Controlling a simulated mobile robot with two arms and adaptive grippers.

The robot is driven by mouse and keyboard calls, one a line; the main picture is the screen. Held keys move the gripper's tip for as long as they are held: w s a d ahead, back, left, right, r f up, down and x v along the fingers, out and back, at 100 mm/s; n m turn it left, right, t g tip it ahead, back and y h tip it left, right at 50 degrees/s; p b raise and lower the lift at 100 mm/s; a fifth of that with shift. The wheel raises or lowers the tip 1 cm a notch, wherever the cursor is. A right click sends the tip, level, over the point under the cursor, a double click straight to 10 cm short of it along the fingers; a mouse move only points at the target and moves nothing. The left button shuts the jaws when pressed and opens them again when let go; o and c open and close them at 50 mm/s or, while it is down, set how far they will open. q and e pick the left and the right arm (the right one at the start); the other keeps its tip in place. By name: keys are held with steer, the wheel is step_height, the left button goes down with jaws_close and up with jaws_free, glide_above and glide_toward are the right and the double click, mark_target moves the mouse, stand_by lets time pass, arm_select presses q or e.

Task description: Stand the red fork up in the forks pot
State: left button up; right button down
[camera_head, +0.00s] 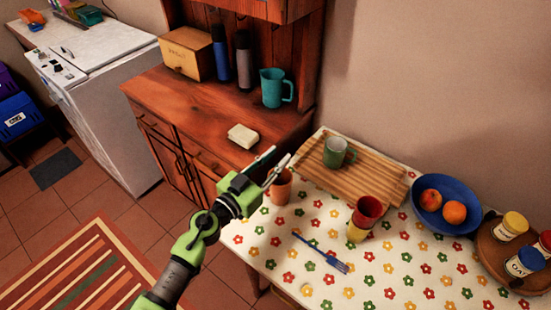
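No red fork is visible. A blue fork (321,253) lies flat on the flowered tablecloth. A small terracotta pot (282,189) stands at the table's left side; I see no label on it, and cannot tell whether it is the forks pot. My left gripper (281,154) is over the table's left edge, just left of and above the pot in the picture. Its two fingers are apart, with nothing visible between them. It partly covers the pot, so I cannot see all of its rim. My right gripper is not in view.
A red cup (368,211) sits on a yellow one (356,233). Behind are a wooden board (376,181) with a green mug (335,152), and a blue fruit bowl (462,226). Jars stand on a round tray (490,248) at right. The table's front is mostly clear.

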arm_select(q)
steer(key=v, duration=1.2)
stand_by(0.6)
